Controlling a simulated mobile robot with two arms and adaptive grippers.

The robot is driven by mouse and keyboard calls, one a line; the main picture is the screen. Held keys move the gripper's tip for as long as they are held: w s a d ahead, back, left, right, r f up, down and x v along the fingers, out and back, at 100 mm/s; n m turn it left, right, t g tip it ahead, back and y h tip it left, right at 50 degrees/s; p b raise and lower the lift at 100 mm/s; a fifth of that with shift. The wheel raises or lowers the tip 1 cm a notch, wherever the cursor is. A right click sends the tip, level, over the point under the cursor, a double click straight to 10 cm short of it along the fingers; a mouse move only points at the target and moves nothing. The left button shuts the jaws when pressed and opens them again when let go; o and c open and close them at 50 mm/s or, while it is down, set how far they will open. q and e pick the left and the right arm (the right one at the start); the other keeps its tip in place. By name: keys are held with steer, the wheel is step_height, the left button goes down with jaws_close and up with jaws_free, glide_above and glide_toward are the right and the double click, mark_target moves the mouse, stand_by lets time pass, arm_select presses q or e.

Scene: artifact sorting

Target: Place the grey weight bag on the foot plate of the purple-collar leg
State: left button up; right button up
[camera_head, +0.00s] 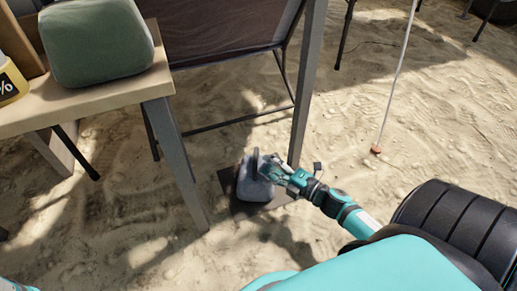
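The grey weight bag (253,186) is upright on the dark foot plate (241,211) at the base of a grey canopy leg (305,95). The plate shows in front of the bag and to its right. No purple collar shows on the visible part of this leg. My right gripper (265,168) reaches in from the right and is at the bag's upper right side, by its dark handle (255,159). The fingers overlap the bag, so I cannot tell whether they are closed on it. My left gripper is out of view.
A wooden table (110,100) with a green rounded bag (96,41) and a yellow-labelled container (10,80) stands at the left. A dark folding chair or cot (225,30) is behind the bag. A rope runs to an orange peg (376,149) at the right. Sand there is open.

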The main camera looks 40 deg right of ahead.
steer(key=p+v, duration=0.1)
steer(key=v, duration=0.4)
steer(key=shift+s+d+p, duration=0.1)
steer(key=shift+s+p, duration=0.25)
steer(key=shift+p, duration=0.05)
steer(key=shift+r, duration=0.1)
